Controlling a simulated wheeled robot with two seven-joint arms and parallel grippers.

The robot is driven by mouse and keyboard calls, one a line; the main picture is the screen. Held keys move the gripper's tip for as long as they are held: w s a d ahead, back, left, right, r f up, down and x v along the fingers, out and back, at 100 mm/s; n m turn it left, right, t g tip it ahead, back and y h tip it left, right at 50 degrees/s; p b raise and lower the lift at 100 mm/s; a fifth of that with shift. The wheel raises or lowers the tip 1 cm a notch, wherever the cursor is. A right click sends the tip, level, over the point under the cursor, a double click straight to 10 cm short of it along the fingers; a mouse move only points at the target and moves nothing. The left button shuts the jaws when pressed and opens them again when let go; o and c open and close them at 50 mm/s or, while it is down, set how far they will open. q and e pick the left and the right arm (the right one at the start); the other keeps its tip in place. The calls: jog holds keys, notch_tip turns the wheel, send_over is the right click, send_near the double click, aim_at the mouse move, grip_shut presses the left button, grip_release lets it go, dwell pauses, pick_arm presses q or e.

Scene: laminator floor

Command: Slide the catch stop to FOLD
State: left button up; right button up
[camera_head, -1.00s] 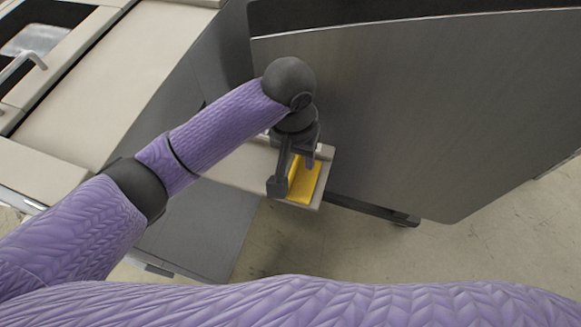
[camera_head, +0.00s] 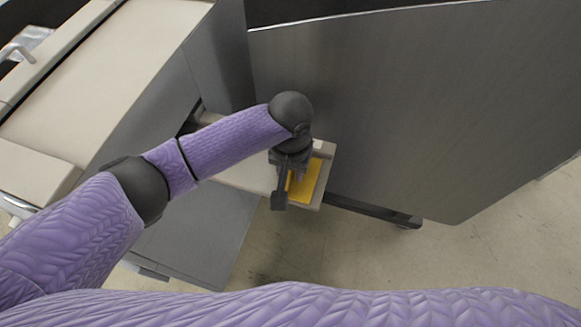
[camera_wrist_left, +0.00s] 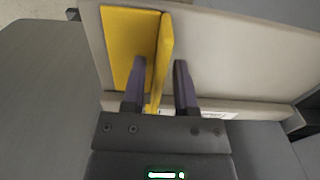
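The yellow catch stop (camera_head: 309,183) sits on the end of a beige bar, partly hidden by my left gripper in the head view. In the left wrist view it shows as a flat yellow plate with an upright fin (camera_wrist_left: 161,58). My left gripper (camera_head: 288,190) is over it from above. In the wrist view its two dark fingers (camera_wrist_left: 160,85) are apart, with the lower part of the fin between them, closer to the left finger. I cannot tell whether a finger touches it. No FOLD mark is readable. My right gripper is not in view.
A beige and grey machine body (camera_head: 110,85) fills the left. A small white label (camera_wrist_left: 218,115) lies on the bar in the wrist view. Floor (camera_head: 330,250) is open in front.

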pick_arm(q)
grip_shut()
dwell(1.2)
